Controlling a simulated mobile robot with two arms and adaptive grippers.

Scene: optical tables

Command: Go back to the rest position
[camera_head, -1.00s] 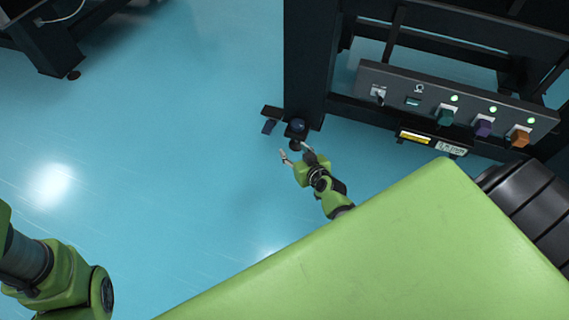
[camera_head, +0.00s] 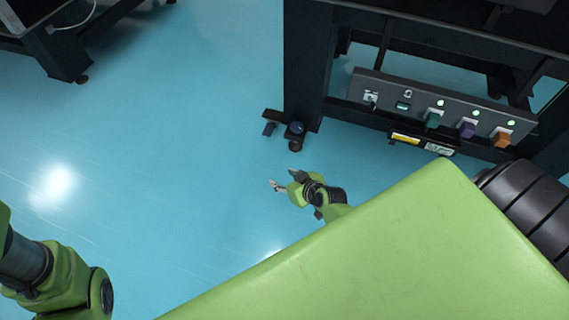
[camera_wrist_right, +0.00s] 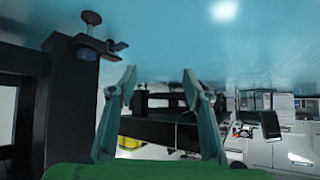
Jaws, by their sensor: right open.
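My right gripper (camera_head: 283,179) is open and empty in the head view, held over the blue floor just below the foot of the dark table. Its two fingers (camera_wrist_right: 160,82) stand apart in the right wrist view with nothing between them. Part of my left arm shows at the lower left of the head view, but its gripper is out of the picture.
A black optical table (camera_head: 306,75) stands at upper right, its levelling foot (camera_head: 297,129) close to my right gripper. A panel (camera_head: 450,112) with coloured knobs is on it. Another table (camera_head: 62,55) is at upper left. The floor (camera_head: 190,150) between is clear.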

